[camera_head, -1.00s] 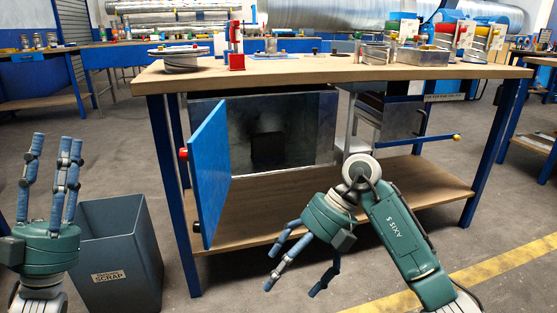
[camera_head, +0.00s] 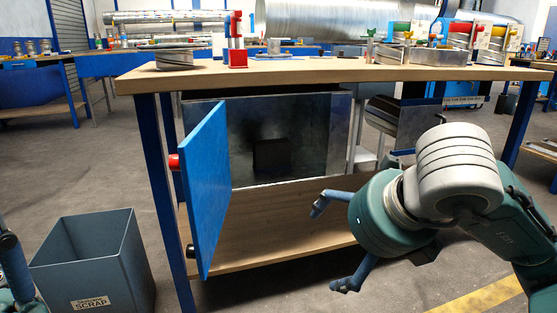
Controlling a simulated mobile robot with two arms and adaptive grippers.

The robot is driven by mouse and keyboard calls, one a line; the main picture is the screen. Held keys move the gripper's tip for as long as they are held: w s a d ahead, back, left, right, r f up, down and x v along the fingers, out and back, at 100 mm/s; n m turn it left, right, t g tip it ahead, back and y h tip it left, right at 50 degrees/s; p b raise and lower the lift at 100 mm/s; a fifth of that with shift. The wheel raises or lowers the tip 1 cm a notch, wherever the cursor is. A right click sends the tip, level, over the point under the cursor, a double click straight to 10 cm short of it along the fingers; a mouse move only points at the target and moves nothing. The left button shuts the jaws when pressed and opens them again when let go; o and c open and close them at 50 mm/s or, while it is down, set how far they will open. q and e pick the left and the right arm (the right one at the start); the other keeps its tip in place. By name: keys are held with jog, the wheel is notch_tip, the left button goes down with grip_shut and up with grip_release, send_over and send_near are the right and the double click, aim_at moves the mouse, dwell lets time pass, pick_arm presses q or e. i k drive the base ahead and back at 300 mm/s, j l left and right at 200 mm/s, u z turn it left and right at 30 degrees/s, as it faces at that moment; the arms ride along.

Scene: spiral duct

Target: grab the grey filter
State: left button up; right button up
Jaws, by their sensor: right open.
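A dark, square block (camera_head: 271,158) stands inside the open metal box (camera_head: 312,150) under the workbench, against its back. It is in shadow, and I cannot tell for sure that it is the grey filter. The box's blue door (camera_head: 205,185) hangs open at the left. My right gripper (camera_head: 332,245) is open and empty, in front of and to the lower right of the box, with its blue fingers spread and pointing left. It is apart from the block. Only a piece of my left gripper (camera_head: 14,268) shows at the left edge.
The wooden bench top (camera_head: 300,73) carries a spool (camera_head: 174,59), a red tool (camera_head: 236,50) and other parts above the box. A lower shelf (camera_head: 290,215) lies below. A grey scrap bin (camera_head: 95,262) stands at the left.

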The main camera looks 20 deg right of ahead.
aim_at(273, 155)
jog(key=i+l, duration=0.1)
jog(key=i, duration=1.05)
